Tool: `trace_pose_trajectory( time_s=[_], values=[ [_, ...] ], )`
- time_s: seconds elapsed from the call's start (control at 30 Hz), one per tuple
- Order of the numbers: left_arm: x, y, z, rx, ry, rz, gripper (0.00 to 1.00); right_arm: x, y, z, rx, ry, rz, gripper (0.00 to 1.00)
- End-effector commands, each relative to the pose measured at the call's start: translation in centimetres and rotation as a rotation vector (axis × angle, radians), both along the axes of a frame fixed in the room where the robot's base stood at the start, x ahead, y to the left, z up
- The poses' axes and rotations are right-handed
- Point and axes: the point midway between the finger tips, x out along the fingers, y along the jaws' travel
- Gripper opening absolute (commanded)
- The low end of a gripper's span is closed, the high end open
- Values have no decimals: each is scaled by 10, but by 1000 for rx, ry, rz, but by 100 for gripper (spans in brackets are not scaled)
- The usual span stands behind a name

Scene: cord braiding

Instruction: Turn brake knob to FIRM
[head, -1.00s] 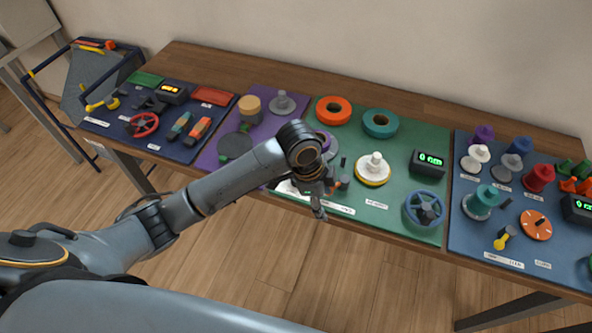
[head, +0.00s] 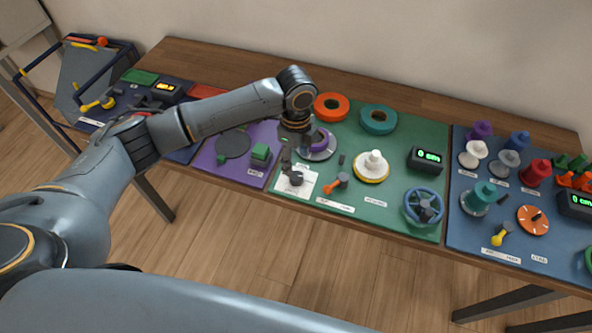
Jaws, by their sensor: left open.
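A small dark knob (head: 296,179) sits on a white card (head: 303,187) at the front left of the green mat. I take it for the brake knob; its labels are too small to read, so I cannot tell its setting. My left gripper (head: 288,164) points down just above and behind this knob, its jaws open and empty. I cannot tell whether a fingertip touches the knob. An orange-handled lever (head: 334,185) is to the right of the card. My right gripper is not in view.
Behind my gripper is a purple spool on a grey disc (head: 318,148). A green block (head: 261,153) stands left on the purple mat. The green mat (head: 398,150) also holds a white-and-yellow spool (head: 372,166) and a blue handwheel (head: 423,206). Floor is clear in front.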

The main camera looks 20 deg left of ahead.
Motion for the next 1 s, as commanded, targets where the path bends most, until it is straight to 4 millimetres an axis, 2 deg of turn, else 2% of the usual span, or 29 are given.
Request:
trace_pose_trajectory(
  time_s=[0.13, 0.33, 0.5, 0.77, 1.0],
  values=[
    [-1, -1, -31, 0, 3, 0, 58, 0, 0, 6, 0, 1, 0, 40],
    [-1, 0, -59, 0, 1, 0, 58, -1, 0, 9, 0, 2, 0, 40],
    [0, -1, -69, 0, -1, -1, 58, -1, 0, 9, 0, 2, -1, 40],
    [0, -1, -70, -1, -2, -1, 58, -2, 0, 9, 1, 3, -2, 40],
    [0, -1, -70, 0, -1, -1, 11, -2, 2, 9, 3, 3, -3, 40]
  ],
)
